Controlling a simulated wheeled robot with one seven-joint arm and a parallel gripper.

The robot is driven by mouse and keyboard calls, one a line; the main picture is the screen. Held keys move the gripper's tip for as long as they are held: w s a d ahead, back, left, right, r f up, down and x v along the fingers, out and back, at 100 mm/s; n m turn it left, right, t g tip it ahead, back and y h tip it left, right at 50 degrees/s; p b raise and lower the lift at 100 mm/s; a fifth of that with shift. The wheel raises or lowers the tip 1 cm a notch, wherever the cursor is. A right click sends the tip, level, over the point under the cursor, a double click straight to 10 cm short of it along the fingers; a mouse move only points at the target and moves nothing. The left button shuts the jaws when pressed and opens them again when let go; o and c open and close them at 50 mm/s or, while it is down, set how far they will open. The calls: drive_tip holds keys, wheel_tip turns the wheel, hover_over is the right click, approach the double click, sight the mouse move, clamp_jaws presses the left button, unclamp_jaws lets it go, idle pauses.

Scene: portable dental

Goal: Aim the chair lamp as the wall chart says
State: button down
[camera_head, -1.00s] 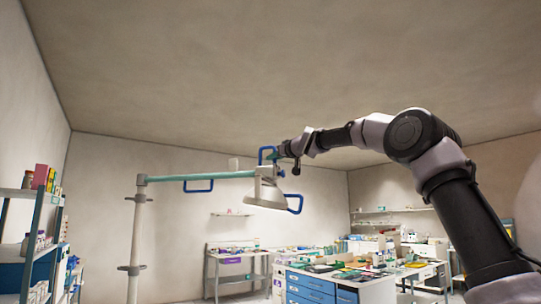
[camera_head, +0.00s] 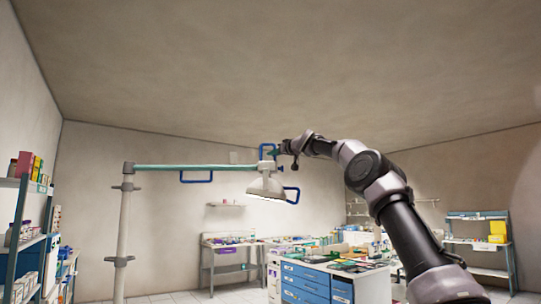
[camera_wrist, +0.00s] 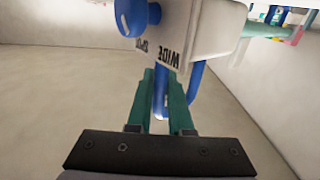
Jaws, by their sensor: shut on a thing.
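The chair lamp's white head (camera_head: 266,186) hangs at the right end of a teal boom (camera_head: 190,167) on a pale post (camera_head: 123,235). Its lit face points down. My gripper (camera_head: 276,152) is at an upper blue handle (camera_head: 267,147) above the head. In the wrist view, its teal fingers (camera_wrist: 162,100) are shut on a blue bar (camera_wrist: 160,92). The lamp housing (camera_wrist: 214,28) there bears the words SPOT and WIDE, upside down, beside a blue knob (camera_wrist: 131,16).
A blue drawer cabinet (camera_head: 305,285) with a cluttered top stands below and right of the lamp. Shelves (camera_head: 30,230) stand at left, and another shelf (camera_head: 478,235) at right. The space around the lamp head looks clear.

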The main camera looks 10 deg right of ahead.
drive_tip(key=c, duration=0.8)
unclamp_jaws()
drive_tip(key=shift+d+r, duration=0.1)
drive_tip(key=shift+d, duration=0.35)
drive_tip(key=shift+c, duration=0.2)
drive_tip(key=shift+a, duration=0.15)
drive_tip(key=v, duration=1)
drive_tip(key=shift+s+d, duration=0.2)
drive_tip(key=shift+s, duration=0.15)
